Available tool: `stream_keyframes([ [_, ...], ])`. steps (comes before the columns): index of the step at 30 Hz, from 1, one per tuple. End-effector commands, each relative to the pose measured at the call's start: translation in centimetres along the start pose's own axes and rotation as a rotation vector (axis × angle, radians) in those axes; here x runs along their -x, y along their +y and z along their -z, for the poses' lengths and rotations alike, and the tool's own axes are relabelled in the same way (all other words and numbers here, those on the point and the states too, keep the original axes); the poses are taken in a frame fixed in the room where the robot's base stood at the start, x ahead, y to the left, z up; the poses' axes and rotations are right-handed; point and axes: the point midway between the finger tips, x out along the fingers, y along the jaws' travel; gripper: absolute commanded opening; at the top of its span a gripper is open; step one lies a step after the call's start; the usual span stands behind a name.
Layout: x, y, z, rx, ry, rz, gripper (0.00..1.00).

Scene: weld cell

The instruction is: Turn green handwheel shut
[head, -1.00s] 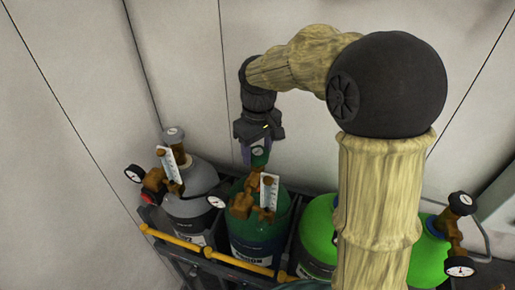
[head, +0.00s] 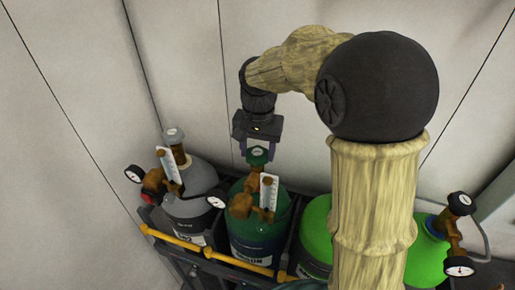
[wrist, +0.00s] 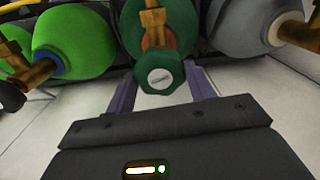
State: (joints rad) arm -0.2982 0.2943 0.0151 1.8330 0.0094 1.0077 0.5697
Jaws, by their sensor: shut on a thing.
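The green handwheel (wrist: 161,77) with a pale round centre sits on top of the dark green cylinder (head: 256,236), between the two purple fingers of my gripper (wrist: 160,84). The fingers are shut on the handwheel, one on each side. In the head view the handwheel (head: 258,156) shows just below my gripper (head: 257,148), which points down at it. A brass regulator (head: 243,204) with a white flow tube is on the near side of the cylinder. The fingertips are partly hidden in the head view.
A grey cylinder (head: 195,181) with its own regulator and gauges stands to the left. Bright green cylinders (head: 316,228) stand to the right, partly behind my arm. A yellow rail (head: 238,262) crosses the front of the rack. Pale walls are close behind.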

Motion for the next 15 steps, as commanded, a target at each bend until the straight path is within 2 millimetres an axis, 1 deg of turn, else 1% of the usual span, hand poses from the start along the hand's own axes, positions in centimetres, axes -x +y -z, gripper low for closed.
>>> stream_keyframes([
  [1, 0.27, -0.08, 0.16, -0.037, 0.008, 0.005, 0.31],
  [6, 0.26, -0.12, 0.14, -0.15, 0.01, 0.006, 0.31],
  [15, 0.26, 0.01, 0.24, -0.252, 0.012, 0.007, 0.31],
])
